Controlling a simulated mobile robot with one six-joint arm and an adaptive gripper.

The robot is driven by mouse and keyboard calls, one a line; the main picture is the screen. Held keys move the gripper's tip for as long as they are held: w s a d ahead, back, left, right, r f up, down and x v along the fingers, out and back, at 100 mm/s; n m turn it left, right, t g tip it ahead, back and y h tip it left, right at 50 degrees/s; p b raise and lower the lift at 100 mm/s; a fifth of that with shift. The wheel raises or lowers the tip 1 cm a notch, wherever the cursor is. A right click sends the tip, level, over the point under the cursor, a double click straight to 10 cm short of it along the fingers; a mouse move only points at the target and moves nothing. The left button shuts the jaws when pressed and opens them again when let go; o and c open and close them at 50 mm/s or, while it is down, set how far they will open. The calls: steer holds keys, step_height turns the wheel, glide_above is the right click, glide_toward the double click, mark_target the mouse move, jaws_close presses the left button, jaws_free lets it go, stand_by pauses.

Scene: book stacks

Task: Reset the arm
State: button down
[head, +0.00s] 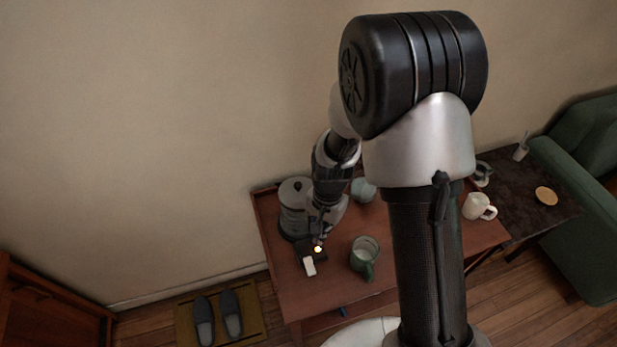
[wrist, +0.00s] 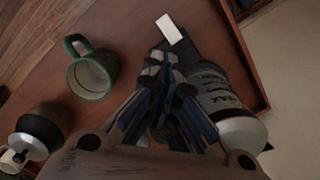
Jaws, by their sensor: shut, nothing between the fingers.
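My gripper (head: 319,238) hangs low over the brown wooden table (head: 335,285) in the head view, between a grey canister-like vessel (head: 293,215) and a green mug (head: 366,262). In the wrist view my gripper (wrist: 163,58) has its fingers together, with nothing seen between them. Just beyond the fingertips is a dark block with a white piece (wrist: 169,28) on it. A small bright glow (head: 318,249) shows by the fingertips in the head view. How far the tips are from the block I cannot tell.
The vessel (wrist: 222,95) stands close beside my fingers in the wrist view, and the mug (wrist: 92,74) stands on the other side. A pale teal pot (head: 363,189) is behind. A white mug (head: 478,206) is at the right. The wall (head: 150,150) rises behind the table.

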steer(key=s+d+r+n+t, duration=0.1)
steer(key=d+r+n, duration=0.1)
steer(key=r, duration=0.7)
steer(key=s+d+r+n+t, duration=0.1)
steer(key=s+d+r, duration=0.1)
steer(key=r, duration=0.7)
steer(key=s+d+r+n+t, duration=0.1)
steer(key=s+d+r+n, duration=0.1)
steer(key=s+r, duration=0.3)
steer(key=s+d+r+n+t, duration=0.1)
steer(key=s+d+r+t, duration=0.1)
steer(key=s+r, duration=0.4)
steer(key=shift+s+d+r+n+t+h, duration=0.3)
steer(key=shift+s+d+n, duration=0.15)
steer(key=shift+s, duration=0.7)
